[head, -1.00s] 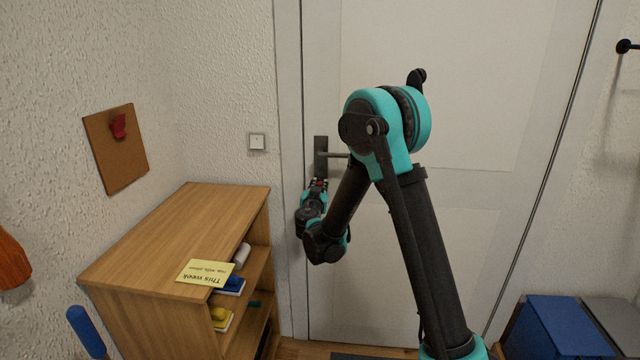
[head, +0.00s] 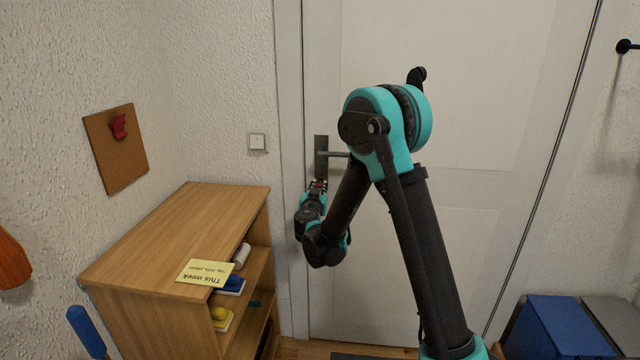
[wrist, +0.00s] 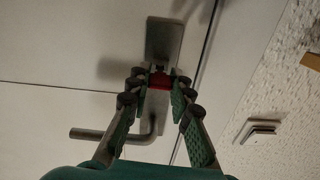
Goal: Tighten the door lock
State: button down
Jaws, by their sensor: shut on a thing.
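A pale door (head: 440,110) fills the middle of the head view. Its grey lock plate (head: 321,143) with a lever handle (head: 336,154) is at the door's left side. In the wrist view the plate (wrist: 163,38) stands at the top and the lever handle (wrist: 90,134) points left. My gripper (wrist: 159,79) has its green-padded fingers closed around a small red piece (wrist: 158,81) at the plate. The piece's shape is mostly hidden by the fingertips. In the head view my gripper (head: 318,186) is just below the handle.
A wooden shelf unit (head: 170,235) with a yellow note (head: 205,272) stands left of the door. A light switch (head: 257,142) is on the wall. A blue box (head: 555,328) is at the lower right. My arm covers part of the door.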

jog(key=shift+s, duration=2.45)
jog(key=shift+s+a, duration=0.1)
